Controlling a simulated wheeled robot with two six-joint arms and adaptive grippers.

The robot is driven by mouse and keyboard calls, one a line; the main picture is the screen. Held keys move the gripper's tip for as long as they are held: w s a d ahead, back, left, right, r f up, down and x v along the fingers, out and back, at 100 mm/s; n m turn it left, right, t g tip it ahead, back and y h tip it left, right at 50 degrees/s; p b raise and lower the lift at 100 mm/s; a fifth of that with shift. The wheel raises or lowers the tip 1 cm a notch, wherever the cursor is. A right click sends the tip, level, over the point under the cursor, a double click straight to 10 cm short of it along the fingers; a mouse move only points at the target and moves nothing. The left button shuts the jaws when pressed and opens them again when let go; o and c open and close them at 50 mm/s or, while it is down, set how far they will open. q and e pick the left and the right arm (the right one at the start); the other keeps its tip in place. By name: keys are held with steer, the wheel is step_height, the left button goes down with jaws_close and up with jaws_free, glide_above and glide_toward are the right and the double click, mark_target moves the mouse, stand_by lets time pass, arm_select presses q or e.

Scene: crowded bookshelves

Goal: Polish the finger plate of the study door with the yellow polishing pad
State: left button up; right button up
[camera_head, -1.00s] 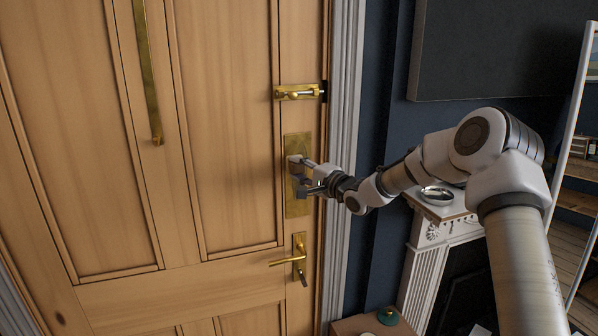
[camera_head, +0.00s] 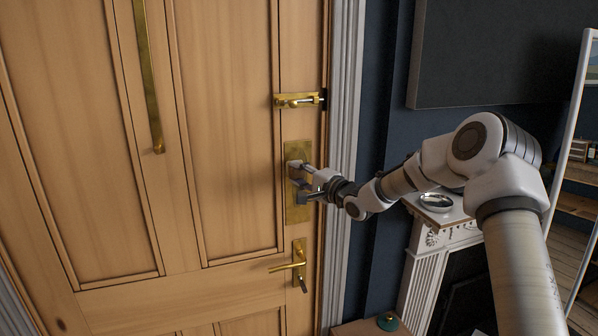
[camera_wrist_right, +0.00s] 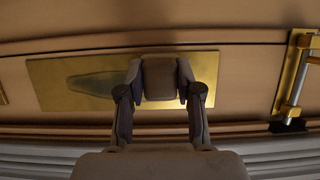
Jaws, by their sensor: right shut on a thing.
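The finger plate (camera_head: 297,150) is a tall brass rectangle near the right edge of the wooden study door (camera_head: 232,130). In the right wrist view the plate (camera_wrist_right: 60,88) lies sideways, with a dull greyish patch left of the fingers; I cannot tell whether it is a mark or a reflection. My right gripper (camera_head: 300,182) is at the middle of the plate. It is shut on a small block, the polishing pad (camera_wrist_right: 160,78), which looks dull brown in this light. The pad is over the plate and seems against it; actual contact is hard to tell. My left gripper is not in view.
A brass bolt (camera_head: 298,100) sits above the plate and a lever handle (camera_head: 290,266) below it. A long pull handle (camera_head: 149,80) is at left. White door trim (camera_head: 345,110) and a mantel with a round dish (camera_head: 436,202) stand right.

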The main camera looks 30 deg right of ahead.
steer(key=shift+f+b, duration=4.45)
steer(key=shift+f, duration=2.65)
step_height(320, 180, up, 17)
steer(key=p, duration=1.3)
steer(key=shift+r, duration=0.1)
step_height(320, 180, down, 17)
steer(key=b, duration=1.2)
